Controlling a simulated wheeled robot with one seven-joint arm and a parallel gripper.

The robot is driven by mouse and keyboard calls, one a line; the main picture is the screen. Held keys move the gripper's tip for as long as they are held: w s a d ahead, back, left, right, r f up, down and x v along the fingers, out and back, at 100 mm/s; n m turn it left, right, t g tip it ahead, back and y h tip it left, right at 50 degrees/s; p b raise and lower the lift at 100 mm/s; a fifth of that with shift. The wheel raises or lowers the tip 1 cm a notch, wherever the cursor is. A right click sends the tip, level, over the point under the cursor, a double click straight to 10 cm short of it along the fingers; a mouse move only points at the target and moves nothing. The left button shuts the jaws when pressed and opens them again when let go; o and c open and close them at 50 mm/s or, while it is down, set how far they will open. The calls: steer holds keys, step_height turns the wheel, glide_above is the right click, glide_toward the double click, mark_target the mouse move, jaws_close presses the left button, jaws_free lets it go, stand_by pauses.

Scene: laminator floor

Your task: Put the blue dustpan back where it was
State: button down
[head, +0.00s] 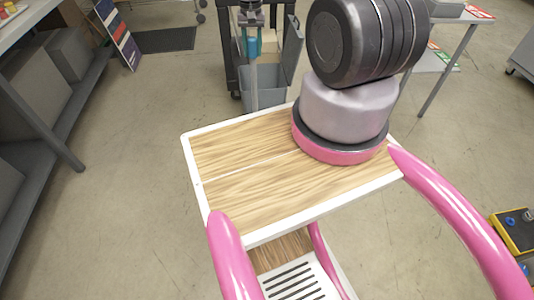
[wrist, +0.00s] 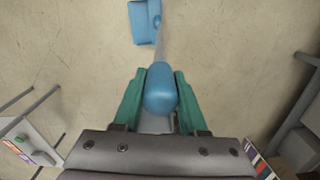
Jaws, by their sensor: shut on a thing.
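The blue dustpan has a long grey pole with a blue grip. In the wrist view my gripper (wrist: 157,78) has its green fingers on either side of the blue grip, shut on it. The dustpan's blue pan (wrist: 144,22) shows beyond, at the top, against bare floor. In the head view my gripper (head: 253,44) is at the top centre, and the dustpan's grey pole (head: 254,88) hangs below it, close to upright. The pan is hidden there behind my wood-topped body. I cannot tell whether the pan touches the floor.
A dark-framed stand with grey bins (head: 289,62) is just behind the pole in the head view. A grey shelf unit (head: 85,88) is at left, a small table (head: 452,45) at right, and a yellow-edged box (head: 515,233) at lower right. Open floor lies left of centre.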

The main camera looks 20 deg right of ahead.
mark_target(253, 74)
steer(key=shift+a+f, duration=0.15)
steer(key=shift+f, duration=0.3)
step_height(253, 74, down, 9)
steer(key=shift+f, duration=0.2)
steer(key=shift+c, duration=2.2)
jaws_free()
